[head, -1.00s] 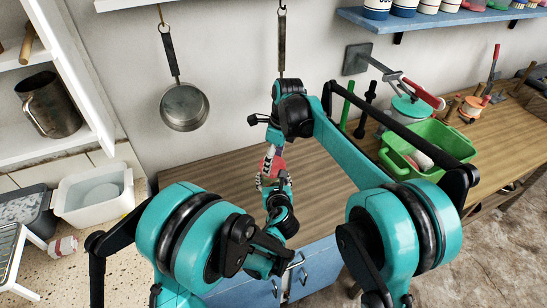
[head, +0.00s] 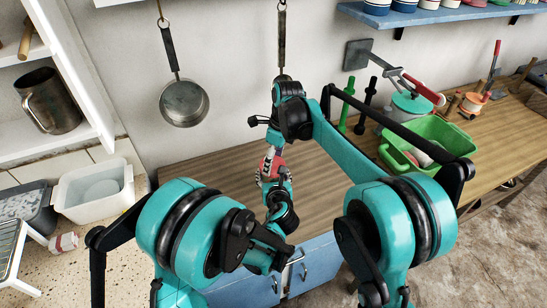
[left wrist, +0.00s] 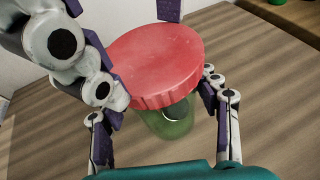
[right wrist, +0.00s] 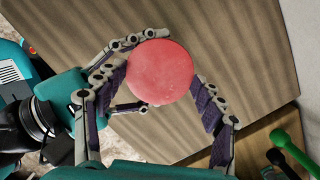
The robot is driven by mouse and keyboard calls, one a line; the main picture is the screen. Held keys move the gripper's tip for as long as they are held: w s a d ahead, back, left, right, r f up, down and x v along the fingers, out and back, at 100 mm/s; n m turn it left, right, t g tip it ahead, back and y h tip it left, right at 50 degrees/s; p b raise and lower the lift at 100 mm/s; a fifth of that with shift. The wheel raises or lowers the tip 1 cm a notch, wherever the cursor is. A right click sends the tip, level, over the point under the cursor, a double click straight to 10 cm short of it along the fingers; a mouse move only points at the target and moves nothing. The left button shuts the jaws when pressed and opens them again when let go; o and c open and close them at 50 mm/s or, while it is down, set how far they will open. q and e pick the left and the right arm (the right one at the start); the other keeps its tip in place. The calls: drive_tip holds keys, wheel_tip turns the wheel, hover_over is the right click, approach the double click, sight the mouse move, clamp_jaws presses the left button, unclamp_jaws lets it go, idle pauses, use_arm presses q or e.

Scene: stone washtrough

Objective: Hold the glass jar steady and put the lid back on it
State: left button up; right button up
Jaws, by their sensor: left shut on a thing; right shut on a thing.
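The round red lid (left wrist: 158,62) sits at the top of the green-tinted glass jar (left wrist: 168,120) in the left wrist view. I cannot tell whether it is fully seated. My left gripper (left wrist: 163,103) is shut around the jar, a finger on either side below the lid. My right gripper (right wrist: 160,82) has its fingers on opposite sides of the lid (right wrist: 160,70), which hides the jar in the right wrist view. In the head view, the lid (head: 277,161) is small and partly covered by my right gripper (head: 268,165).
The wooden counter (head: 215,170) is clear around the jar. A green tub (head: 430,145) stands to the right. A pan (head: 184,103) hangs on the wall behind. A white basin (head: 95,190) is at the left.

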drive_tip(key=shift+f, duration=0.6)
idle(0.4)
drive_tip(key=m, duration=0.6)
drive_tip(key=shift+s+m+t+h, duration=0.1)
drive_tip(key=shift+m+t+h, duration=0.2)
drive_tip(key=shift+t, duration=0.1)
drive_tip(key=o, duration=0.8)
drive_tip(key=shift+r, duration=0.1)
drive_tip(key=shift+r, duration=2.2)
drive_tip(key=shift+c, duration=0.3)
